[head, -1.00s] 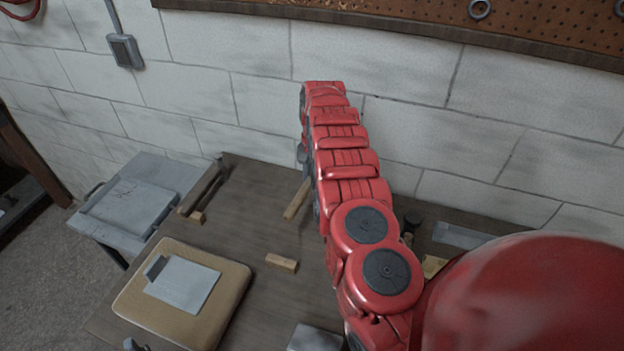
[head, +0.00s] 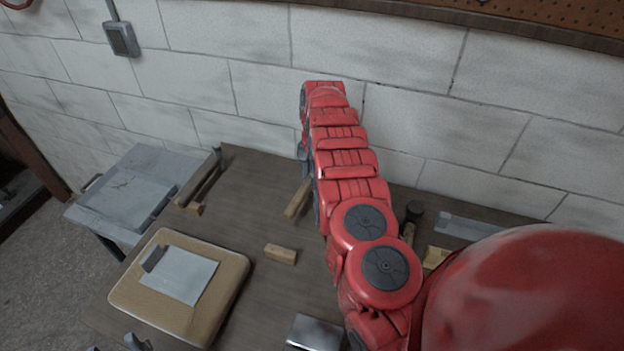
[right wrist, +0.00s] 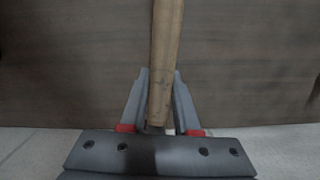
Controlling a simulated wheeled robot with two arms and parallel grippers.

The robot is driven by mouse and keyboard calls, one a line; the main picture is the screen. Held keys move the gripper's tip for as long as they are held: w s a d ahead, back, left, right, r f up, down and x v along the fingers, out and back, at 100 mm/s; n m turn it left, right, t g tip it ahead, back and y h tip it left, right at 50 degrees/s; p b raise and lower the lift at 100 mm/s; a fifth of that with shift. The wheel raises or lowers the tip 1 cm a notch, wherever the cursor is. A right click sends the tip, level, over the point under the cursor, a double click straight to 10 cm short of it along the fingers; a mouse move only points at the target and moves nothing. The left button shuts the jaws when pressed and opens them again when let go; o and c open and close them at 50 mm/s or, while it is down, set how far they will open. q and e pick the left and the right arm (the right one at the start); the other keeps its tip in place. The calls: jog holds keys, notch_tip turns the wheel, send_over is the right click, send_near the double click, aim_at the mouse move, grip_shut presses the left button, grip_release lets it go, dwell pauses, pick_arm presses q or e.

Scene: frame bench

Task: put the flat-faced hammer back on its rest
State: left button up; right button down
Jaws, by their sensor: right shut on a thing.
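My right gripper (right wrist: 160,92) is shut on a wooden handle (right wrist: 166,50), which runs up out of the right wrist view between the two fingers. In the head view the handle (head: 298,198) shows beside my red arm, and the arm hides most of the right gripper. The head of the held tool is hidden, so its face cannot be told. A small wooden block (head: 281,254), possibly a rest, lies on the bench left of my arm. Grey tips of my left gripper (head: 116,346) show apart at the bottom left edge, with nothing seen between them.
Another dark-headed tool (head: 413,212) lies right of my arm. A tan board with a grey plate (head: 235,290) is at the front left. A long tool (head: 205,178) with a wooden block lies at the back left. A metal block (head: 315,333) is at the front. The wall closes the back.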

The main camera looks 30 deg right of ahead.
jog(key=shift+f+b, duration=0.85)
jog(key=shift+f, duration=0.35)
jog(key=c, duration=0.6)
grip_release()
jog(key=shift+o, duration=0.2)
jog(key=r, duration=0.5)
jog(key=shift+w+d+r+b, duration=0.3)
jog(key=shift+d+b, duration=0.05)
jog(key=shift+b, duration=0.05)
jog(key=r+p, duration=0.1)
jog(key=r, duration=0.1)
jog(key=r+p, duration=0.1)
jog(key=r, duration=0.2)
jog(key=shift+d, duration=0.2)
jog(key=r+p, duration=0.1)
jog(key=p, duration=0.1)
jog(key=shift+p, duration=0.3)
jog(key=shift+r+p, duration=0.2)
jog(key=shift+p, duration=0.2)
